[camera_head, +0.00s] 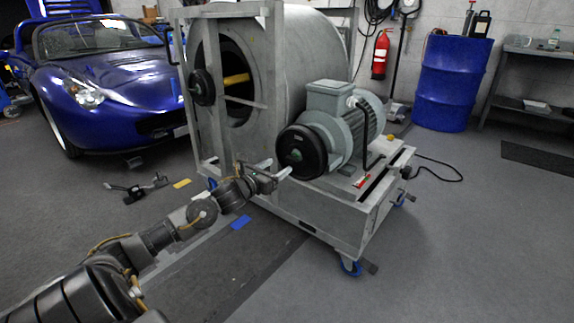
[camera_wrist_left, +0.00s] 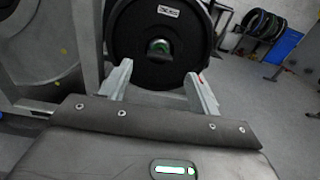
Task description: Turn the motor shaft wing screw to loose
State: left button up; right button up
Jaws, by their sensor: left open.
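The grey electric motor (camera_head: 342,125) sits on a wheeled metal cart. A black round disc (camera_head: 302,153) covers its shaft end, with a small green-ringed part at its centre, which I take for the wing screw (camera_head: 297,155). In the left wrist view the disc (camera_wrist_left: 158,65) fills the upper middle, and the screw (camera_wrist_left: 159,46) shows as a grey knob on green. My left gripper (camera_head: 278,168) is open and empty, in front of the disc and slightly below its centre. Its fingers (camera_wrist_left: 160,85) point at the disc with the screw above and between them. The right gripper is not in view.
The cart (camera_head: 345,215) has blue casters and a large grey drum (camera_head: 290,60) behind the motor. A red-and-white tool (camera_head: 362,181) lies on the cart top. A blue car (camera_head: 100,80) stands at left, a blue barrel (camera_head: 450,85) at back right.

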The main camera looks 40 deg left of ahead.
aim_at(290, 159)
pick_arm(q)
jog(key=shift+w+b, duration=0.75)
jog(key=shift+w, duration=2.25)
jog(key=c, duration=1)
